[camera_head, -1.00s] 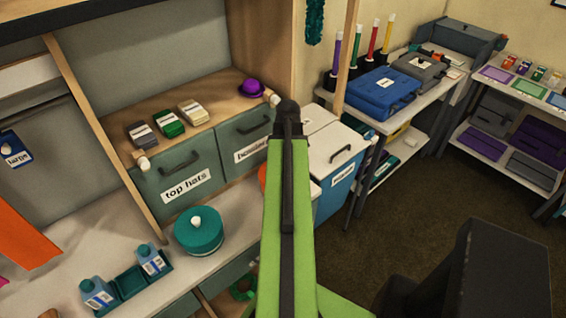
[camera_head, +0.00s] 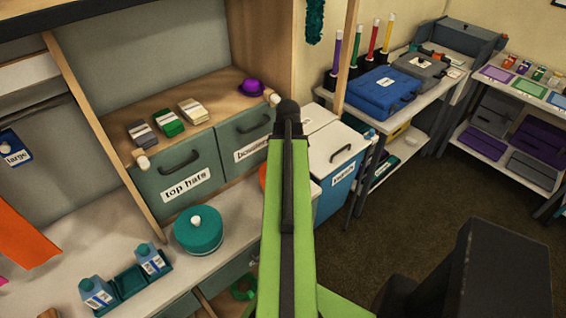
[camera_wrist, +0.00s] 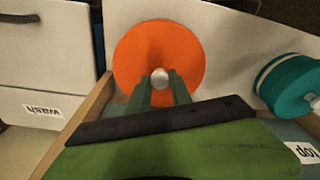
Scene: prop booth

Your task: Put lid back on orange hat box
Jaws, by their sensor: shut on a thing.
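The orange lid (camera_wrist: 137,62) is a round disc with a white knob (camera_wrist: 160,76), seen from above in the wrist view. My gripper (camera_wrist: 160,88) is shut on that knob, one green finger on each side. In the head view only a sliver of orange (camera_head: 263,178) shows left of my arm, which hides the rest and my gripper. The body of the orange hat box cannot be made out, and whether the lid rests on it or is above it cannot be told.
A teal hat box (camera_head: 198,236) with a white knob stands on the counter (camera_head: 60,262), also at right in the wrist view (camera_wrist: 290,85). Blue bottles in a teal tray (camera_head: 130,283) stand nearby. Drawers (camera_head: 178,178) are behind; a white-lidded bin (camera_head: 338,150) stands to the right.

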